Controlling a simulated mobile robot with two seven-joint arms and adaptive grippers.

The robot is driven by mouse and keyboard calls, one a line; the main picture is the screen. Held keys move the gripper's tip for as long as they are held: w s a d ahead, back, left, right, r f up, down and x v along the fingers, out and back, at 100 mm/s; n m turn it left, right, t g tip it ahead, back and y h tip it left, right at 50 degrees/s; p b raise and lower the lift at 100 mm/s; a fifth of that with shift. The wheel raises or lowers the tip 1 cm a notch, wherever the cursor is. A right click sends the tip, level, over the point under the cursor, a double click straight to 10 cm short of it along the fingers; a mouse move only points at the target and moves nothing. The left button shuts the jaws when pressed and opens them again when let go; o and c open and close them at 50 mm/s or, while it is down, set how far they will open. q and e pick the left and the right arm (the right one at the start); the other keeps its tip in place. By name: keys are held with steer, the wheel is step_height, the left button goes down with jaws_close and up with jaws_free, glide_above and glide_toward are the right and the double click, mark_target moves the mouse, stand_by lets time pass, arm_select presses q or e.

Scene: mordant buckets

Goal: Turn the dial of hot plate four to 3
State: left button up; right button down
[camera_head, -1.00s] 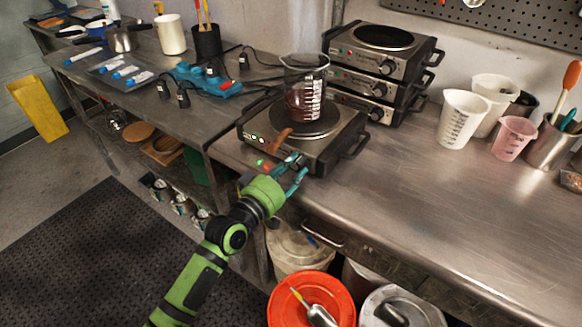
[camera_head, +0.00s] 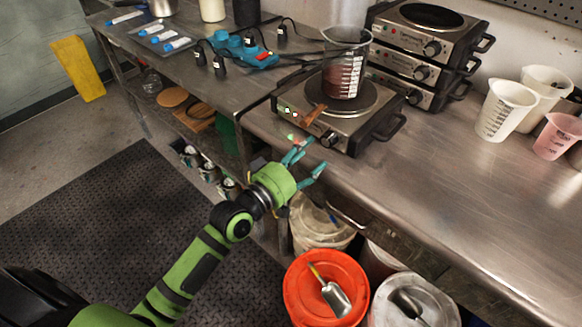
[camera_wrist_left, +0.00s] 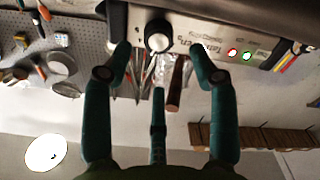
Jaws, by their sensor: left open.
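A single hot plate (camera_head: 335,118) stands at the front edge of the steel counter, with a black dial (camera_head: 329,139) on its front face. I cannot read a plate number or the dial's setting. A beaker of dark red liquid (camera_head: 343,75) stands on its burner. My left gripper (camera_head: 308,160) is open and empty, in front of the dial and apart from it. In the left wrist view the dial (camera_wrist_left: 158,38) shows upside down between the spread fingertips (camera_wrist_left: 160,55); red and green lights (camera_wrist_left: 240,54) glow beside it. My right gripper is out of view.
Several stacked hot plates (camera_head: 425,50) stand behind. Measuring cups (camera_head: 505,110) are at right. An orange bucket (camera_head: 326,288) and a pale bucket (camera_head: 415,303) stand below the counter edge.

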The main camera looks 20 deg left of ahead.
arm_select(q)
steer(key=v, duration=0.6)
steer(key=shift+s, duration=0.2)
steer(key=shift+a+r, duration=0.1)
steer(key=s+a+f+g+y, duration=0.2)
steer(key=s+f, duration=0.1)
steer(key=f, duration=0.8)
steer(key=s+a+f+m+g+y, duration=0.1)
steer(key=s+a+f+g, duration=0.15)
steer(key=f, duration=0.95)
steer(key=s+a+f+g+y, duration=0.2)
steer(key=s+f+g, duration=0.1)
steer(key=f, duration=0.8)
steer(key=s+f+m+g, duration=0.1)
steer(key=s+f+g, duration=0.1)
steer(key=s+f, duration=0.4)
steer(key=s+f+m+g+y, duration=0.1)
steer(key=s+f, duration=0.6)
steer(key=s, duration=0.7)
steer(key=s+f+m+g, duration=0.2)
steer(key=s+f+g, duration=0.3)
steer(key=s, duration=0.5)
steer(key=shift+s+d+f+m+y, duration=0.3)
steer(key=shift+d+f+y, duration=0.15)
steer(key=shift+f, duration=0.3)
